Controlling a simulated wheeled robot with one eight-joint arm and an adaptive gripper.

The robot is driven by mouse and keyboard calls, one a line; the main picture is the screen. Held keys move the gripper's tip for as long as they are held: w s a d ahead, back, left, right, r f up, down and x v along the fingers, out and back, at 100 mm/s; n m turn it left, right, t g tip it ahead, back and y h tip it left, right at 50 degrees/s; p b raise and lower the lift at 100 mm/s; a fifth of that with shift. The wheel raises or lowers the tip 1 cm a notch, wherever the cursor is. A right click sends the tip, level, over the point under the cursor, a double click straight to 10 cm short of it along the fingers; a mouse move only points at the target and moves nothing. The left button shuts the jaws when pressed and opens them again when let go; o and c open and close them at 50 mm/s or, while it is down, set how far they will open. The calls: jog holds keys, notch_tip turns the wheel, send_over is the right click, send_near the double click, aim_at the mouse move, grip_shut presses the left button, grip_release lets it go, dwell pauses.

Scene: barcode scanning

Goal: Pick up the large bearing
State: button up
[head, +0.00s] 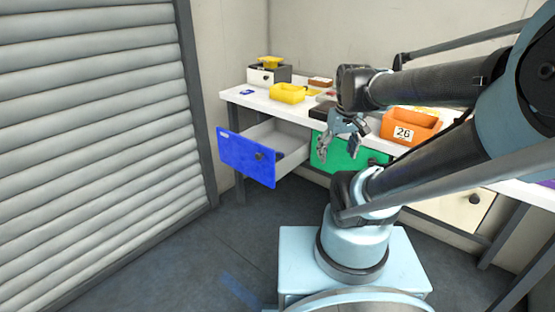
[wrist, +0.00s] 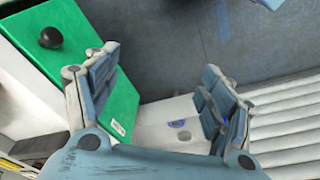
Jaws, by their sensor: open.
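My gripper (head: 340,150) is open and empty, hanging above the front of the workbench near the green drawer front. In the wrist view its two fingers (wrist: 158,64) are spread wide with nothing between them. The pale surface appears to be the inside of the open blue-fronted drawer (head: 246,158). In the head view the drawer's contents are hidden.
The green drawer front (head: 328,153) is beside the open drawer. On the bench (head: 262,103) stand a yellow bin (head: 287,94), an orange bin marked 26 (head: 411,126) and a scale-like device (head: 268,73). A slatted shutter (head: 90,120) is at left. The floor (head: 190,250) before it is clear.

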jog(key=w+a+r+n, duration=0.3)
jog(key=w, duration=0.3)
jog(key=n+g+y, duration=0.1)
jog(key=n+g, duration=0.1)
jog(key=n, duration=0.7)
send_over(278, 155)
jog(key=d, duration=0.2)
notch_tip(278, 155, down, 3)
jog(key=f, duration=0.5)
jog(key=a+f, duration=0.1)
jog(key=f, duration=0.5)
jog(key=a+f, duration=0.1)
jog(key=f, duration=0.4)
jog(key=shift+f, duration=0.25)
jog(key=c, duration=1.3)
